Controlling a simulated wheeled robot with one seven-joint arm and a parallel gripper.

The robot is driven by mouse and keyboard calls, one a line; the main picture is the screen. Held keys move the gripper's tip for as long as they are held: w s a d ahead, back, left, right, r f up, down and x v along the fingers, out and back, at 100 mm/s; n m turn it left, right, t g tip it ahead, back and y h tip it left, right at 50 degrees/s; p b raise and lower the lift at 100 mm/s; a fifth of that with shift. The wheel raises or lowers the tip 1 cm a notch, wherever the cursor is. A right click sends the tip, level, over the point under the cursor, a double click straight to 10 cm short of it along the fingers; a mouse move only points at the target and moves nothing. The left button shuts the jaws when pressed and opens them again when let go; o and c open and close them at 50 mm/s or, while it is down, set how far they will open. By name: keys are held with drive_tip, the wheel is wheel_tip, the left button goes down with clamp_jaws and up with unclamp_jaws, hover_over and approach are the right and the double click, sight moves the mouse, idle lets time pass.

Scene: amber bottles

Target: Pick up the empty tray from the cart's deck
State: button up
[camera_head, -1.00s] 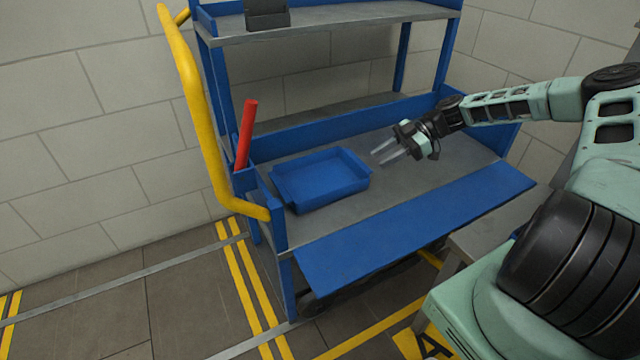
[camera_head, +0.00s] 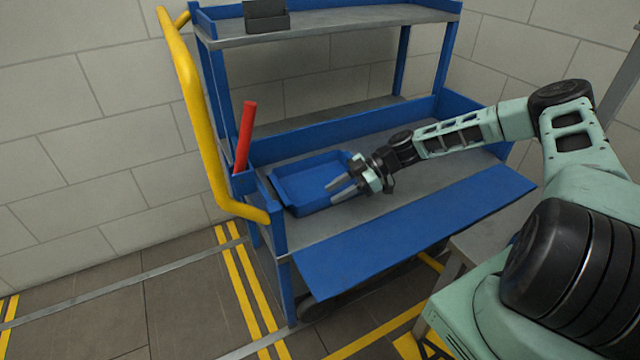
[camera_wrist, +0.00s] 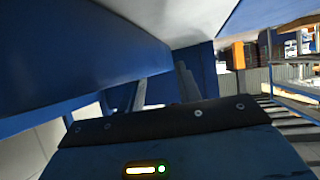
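The empty blue tray (camera_head: 300,186) lies flat on the grey deck (camera_head: 340,217) of the blue cart, towards its left end. My gripper (camera_head: 338,187) is at the tray's right side, its two fingers apart and pointing left. In the head view the fingers overlap the tray's right part; I cannot tell whether they touch it. In the wrist view the two fingers (camera_wrist: 160,90) stand apart with nothing seen held between them. The tray's right wall is partly hidden behind the gripper.
A yellow handle (camera_head: 200,110) and a red cylinder (camera_head: 244,135) stand at the cart's left end. An upper shelf (camera_head: 350,17) carries a dark holder (camera_head: 266,17). A blue flap (camera_head: 410,232) lies along the front. The deck right of the arm is clear.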

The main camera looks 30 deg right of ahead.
drive_tip(key=shift+w+a+f, duration=0.1)
drive_tip(key=shift+a+f, duration=0.2)
drive_tip(key=shift+a, duration=0.15)
clamp_jaws()
drive_tip(key=shift+r, duration=0.1)
